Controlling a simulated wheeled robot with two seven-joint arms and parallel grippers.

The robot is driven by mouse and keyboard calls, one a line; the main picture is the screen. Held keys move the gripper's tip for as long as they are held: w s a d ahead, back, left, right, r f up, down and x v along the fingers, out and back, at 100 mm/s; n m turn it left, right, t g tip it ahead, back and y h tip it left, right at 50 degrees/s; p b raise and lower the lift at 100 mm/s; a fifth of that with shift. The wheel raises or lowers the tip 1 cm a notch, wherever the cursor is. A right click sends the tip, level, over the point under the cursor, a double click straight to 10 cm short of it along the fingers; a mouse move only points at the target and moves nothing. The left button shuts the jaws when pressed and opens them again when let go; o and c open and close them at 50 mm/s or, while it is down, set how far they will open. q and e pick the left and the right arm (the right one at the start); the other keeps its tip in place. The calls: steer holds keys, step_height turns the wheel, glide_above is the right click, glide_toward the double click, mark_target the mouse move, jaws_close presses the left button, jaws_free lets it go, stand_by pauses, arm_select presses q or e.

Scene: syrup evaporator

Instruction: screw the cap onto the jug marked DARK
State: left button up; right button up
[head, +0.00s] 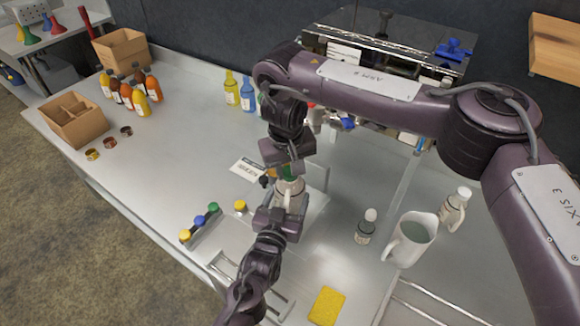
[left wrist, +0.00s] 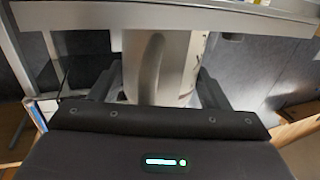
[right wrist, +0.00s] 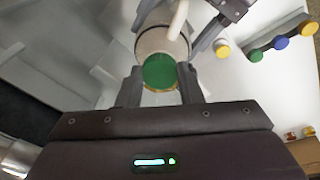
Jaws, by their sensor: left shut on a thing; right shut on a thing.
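A whitish jug (head: 290,196) stands upright on the metal bench, and its pale handle (left wrist: 152,68) shows in the left wrist view. My left gripper (head: 275,222) is shut on the jug's body from the front. My right gripper (head: 286,160) is above the jug, shut on a green cap (right wrist: 160,72). The cap is over the jug's mouth; I cannot tell whether its thread is engaged. The gripper partly hides the cap (head: 289,172) in the head view. The jug's marking is not readable.
A rack holds yellow, blue and green (head: 213,208) caps, with a loose yellow cap (head: 240,206) beside it. A printed card (head: 247,169) lies left of the jug. A white pitcher (head: 410,241), a small bottle (head: 365,232) and a yellow sponge (head: 327,306) are to the right.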

steer(key=m, duration=0.6)
steer(key=shift+s+a+f+g, duration=0.15)
steer(key=shift+s+f+g, duration=0.15)
steer(key=shift+f, duration=0.05)
steer(key=o, duration=1.1)
steer(key=shift+w, duration=0.2)
steer(key=shift+r, duration=0.15)
steer(key=shift+w+r, duration=0.1)
steer(key=shift+r, duration=0.2)
steer(key=r, duration=0.4)
steer(key=shift+s, duration=0.2)
steer(key=shift+c, duration=0.3)
